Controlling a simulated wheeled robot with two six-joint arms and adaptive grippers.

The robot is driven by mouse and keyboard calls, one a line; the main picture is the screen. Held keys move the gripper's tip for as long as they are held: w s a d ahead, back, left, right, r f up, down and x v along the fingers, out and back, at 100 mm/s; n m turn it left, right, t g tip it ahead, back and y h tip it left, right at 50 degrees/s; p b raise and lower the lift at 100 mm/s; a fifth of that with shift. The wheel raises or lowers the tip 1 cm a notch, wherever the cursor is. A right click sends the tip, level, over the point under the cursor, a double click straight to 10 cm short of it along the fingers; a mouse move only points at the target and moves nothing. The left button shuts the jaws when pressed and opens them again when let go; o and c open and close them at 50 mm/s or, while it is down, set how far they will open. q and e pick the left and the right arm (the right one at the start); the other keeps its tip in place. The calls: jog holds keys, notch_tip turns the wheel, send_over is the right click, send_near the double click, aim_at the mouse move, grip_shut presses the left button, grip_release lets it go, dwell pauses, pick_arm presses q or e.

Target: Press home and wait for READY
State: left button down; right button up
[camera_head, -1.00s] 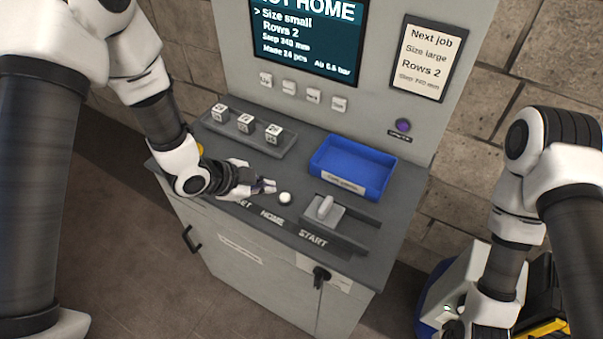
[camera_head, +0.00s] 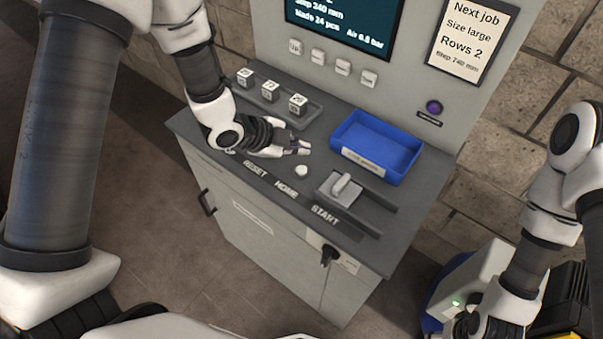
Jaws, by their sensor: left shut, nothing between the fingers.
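The white round button (camera_head: 302,170) stands on the grey console top (camera_head: 310,195), just behind the HOME label (camera_head: 287,189). My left gripper (camera_head: 304,148) is shut and empty. Its fingertips are just behind the button in the picture, apart from it. The screen (camera_head: 345,22) is cut off at the top; its visible lines give the step, pieces made and air pressure, and its status line is out of view. My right gripper (camera_head: 465,324) is low at the right, small and partly hidden, so its jaws cannot be read.
RESET (camera_head: 255,169) and START (camera_head: 325,215) labels flank HOME. A grey block with a lever (camera_head: 342,187) stands right of the button. A blue bin (camera_head: 377,146) and a tray (camera_head: 312,112) with several marked cubes are behind. A job card (camera_head: 470,40) hangs on the panel.

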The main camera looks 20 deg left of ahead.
aim_at(299, 171)
pick_arm(q)
notch_tip(299, 171, down, 5)
jog(key=b, duration=0.3)
jog(key=shift+w+r, duration=0.1)
jog(key=shift+r, duration=0.1)
dwell(1.0)
jog(key=shift+f, duration=0.45)
jog(key=shift+f+b, duration=0.45)
jog(key=shift+b, duration=0.15)
dwell(0.5)
jog(key=shift+r+p, duration=0.7)
jog(key=shift+r, duration=0.2)
